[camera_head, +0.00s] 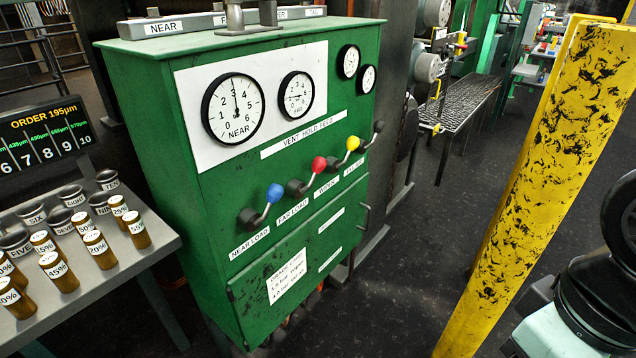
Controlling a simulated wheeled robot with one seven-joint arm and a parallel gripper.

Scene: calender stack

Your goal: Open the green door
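The green door (318,236) is the lower front panel of a green cabinet (160,150) in the middle of the view. It looks closed, flush with the cabinet front. A small grey bar handle (365,217) sits at its right edge. A white paper notice (286,277) and small white labels are on the door. A dark hinge-like piece shows at its left edge. My gripper is not in view; a black and pale-green part of my own body shows at the lower right.
Levers with blue (274,193), red (319,164) and yellow (352,143) knobs stick out above the door. A scuffed yellow post (545,190) stands right of the cabinet, with dark open floor (410,270) between. A bench (150,245) with labelled bottles is at left.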

